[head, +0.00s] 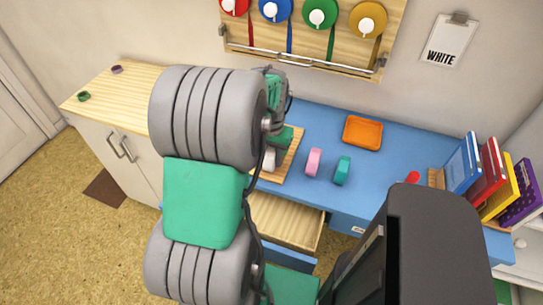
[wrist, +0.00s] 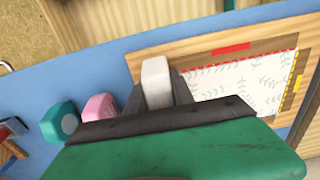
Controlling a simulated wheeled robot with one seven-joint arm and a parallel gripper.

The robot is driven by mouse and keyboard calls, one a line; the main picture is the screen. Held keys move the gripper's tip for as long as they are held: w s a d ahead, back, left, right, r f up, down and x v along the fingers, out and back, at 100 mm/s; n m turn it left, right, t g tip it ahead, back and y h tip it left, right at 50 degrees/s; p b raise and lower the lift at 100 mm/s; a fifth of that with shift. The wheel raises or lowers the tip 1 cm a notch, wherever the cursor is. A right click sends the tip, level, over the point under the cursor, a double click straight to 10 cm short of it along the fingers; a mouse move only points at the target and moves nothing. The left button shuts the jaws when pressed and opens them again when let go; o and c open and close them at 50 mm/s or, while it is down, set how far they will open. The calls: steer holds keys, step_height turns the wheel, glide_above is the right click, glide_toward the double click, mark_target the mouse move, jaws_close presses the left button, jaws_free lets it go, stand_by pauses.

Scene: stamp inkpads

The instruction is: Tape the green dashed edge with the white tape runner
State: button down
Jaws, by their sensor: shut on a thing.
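The white tape runner (wrist: 156,82) is held between the dark fingers of my gripper (wrist: 164,92) in the wrist view. It shows as a small white shape (head: 269,158) beneath my arm in the head view. It is over the left part of the wooden board (wrist: 142,60), by the left end of the patterned paper (wrist: 235,88); I cannot tell whether it touches. The paper has a red dashed top edge and a yellow dashed right edge, with a red strip and a yellow strip beside them. The green dashed edge is not visible; my gripper hides the lower part of the paper.
A pink runner (head: 313,162) and a teal runner (head: 342,170) stand right of the board on the blue desk. An orange tray (head: 362,132) lies behind them. A drawer (head: 285,222) is open at the front. A clipboard (head: 450,40) reading WHITE hangs on the wall.

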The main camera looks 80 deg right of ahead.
steer(key=shift+f+b, duration=0.45)
steer(key=shift+f, duration=0.3)
stand_by(0.5)
steer(key=shift+s+d, duration=0.15)
steer(key=shift+d, duration=1.8)
steer(key=shift+s+d+p, duration=0.2)
steer(key=shift+d, duration=1.75)
steer(key=shift+s+d+p, duration=0.2)
steer(key=shift+d+p, duration=0.05)
steer(key=shift+d, duration=1.7)
steer(key=shift+s+d+p, duration=0.2)
steer(key=shift+d, duration=1.75)
step_height(320, 180, up, 7)
steer(key=p, duration=0.4)
steer(key=shift+w, duration=0.1)
